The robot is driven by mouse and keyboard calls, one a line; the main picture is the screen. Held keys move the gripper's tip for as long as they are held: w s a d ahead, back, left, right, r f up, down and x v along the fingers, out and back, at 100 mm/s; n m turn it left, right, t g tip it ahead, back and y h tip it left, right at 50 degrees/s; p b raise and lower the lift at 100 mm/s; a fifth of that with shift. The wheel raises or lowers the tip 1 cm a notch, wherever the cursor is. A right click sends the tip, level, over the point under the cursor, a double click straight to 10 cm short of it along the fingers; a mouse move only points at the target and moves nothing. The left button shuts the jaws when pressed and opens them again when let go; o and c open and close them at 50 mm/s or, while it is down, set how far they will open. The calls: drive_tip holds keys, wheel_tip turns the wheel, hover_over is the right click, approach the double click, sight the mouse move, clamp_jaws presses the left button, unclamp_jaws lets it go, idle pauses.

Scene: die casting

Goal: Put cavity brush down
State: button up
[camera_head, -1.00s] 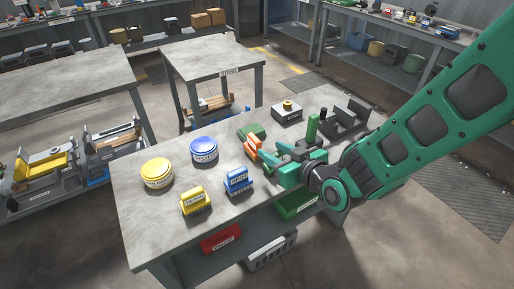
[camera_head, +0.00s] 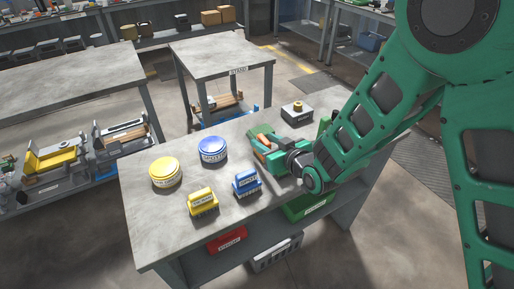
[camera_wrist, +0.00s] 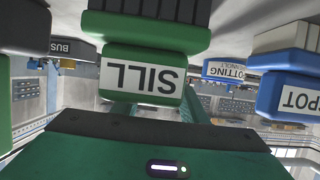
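No label that I can read says cavity. A green brush-like block labelled SILL (camera_wrist: 143,78) fills the middle of the wrist view, close in front of my gripper, its lettering upside down. My gripper (camera_head: 267,145) is low over the right part of the workbench, beside orange and green parts. Its fingers blend with these, so I cannot tell whether they hold anything. A blue brush labelled SPOT (camera_wrist: 293,97) shows beside the SILL block; a blue brush (camera_head: 247,184) stands left of my gripper in the head view. A yellow brush (camera_head: 203,202) stands further left.
A yellow tin (camera_head: 166,172) and a blue tin (camera_head: 212,150) stand on the workbench (camera_head: 143,222). A grey block with a brass knob (camera_head: 297,111) is behind my gripper. Red (camera_head: 228,242) and green (camera_head: 308,207) bins sit below. The bench's left end is clear.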

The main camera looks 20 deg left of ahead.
drive_tip(key=shift+w+a+f, duration=0.2)
drive_tip(key=shift+w, duration=0.25)
drive_tip(key=shift+s+a, duration=0.15)
clamp_jaws()
drive_tip(key=shift+r, duration=0.1)
